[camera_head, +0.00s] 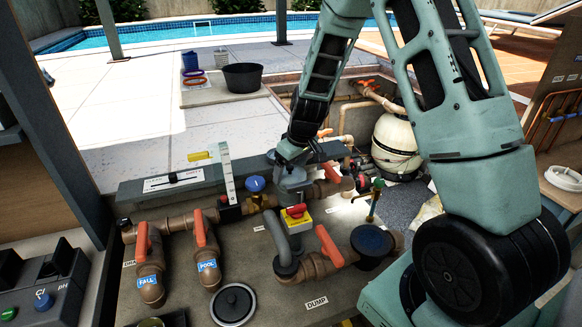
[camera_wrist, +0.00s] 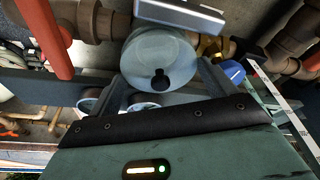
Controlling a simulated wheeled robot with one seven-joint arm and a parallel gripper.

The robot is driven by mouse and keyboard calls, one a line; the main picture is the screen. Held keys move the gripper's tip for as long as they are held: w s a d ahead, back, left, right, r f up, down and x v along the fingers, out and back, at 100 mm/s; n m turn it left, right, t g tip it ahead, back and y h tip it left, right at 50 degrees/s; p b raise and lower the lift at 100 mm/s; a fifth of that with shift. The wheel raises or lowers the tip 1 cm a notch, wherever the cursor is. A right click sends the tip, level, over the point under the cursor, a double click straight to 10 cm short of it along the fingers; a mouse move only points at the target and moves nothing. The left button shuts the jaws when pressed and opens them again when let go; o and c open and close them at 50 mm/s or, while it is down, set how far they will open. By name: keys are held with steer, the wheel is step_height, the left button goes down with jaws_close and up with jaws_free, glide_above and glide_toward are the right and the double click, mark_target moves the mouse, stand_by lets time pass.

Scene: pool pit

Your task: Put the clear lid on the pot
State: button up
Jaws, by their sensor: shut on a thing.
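A pale, translucent round clear lid (camera_wrist: 158,50) with a small dark mark near its edge lies between the two fingers of my gripper (camera_wrist: 162,86) in the wrist view. In the head view my gripper (camera_head: 292,160) points down directly over the grey pot (camera_head: 290,192), set in the brown pipework. The lid cannot be made out clearly there, because the gripper covers it. I cannot tell whether the lid touches the pot's rim.
Red-handled valves (camera_head: 202,228), a blue knob (camera_head: 255,184) and a yellow-and-red switch (camera_head: 296,214) crowd close around the pot. A white tank (camera_head: 396,142) stands at the back right.

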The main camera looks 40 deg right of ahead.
steer(key=shift+f+b, duration=0.4)
steer(key=shift+f, duration=0.05)
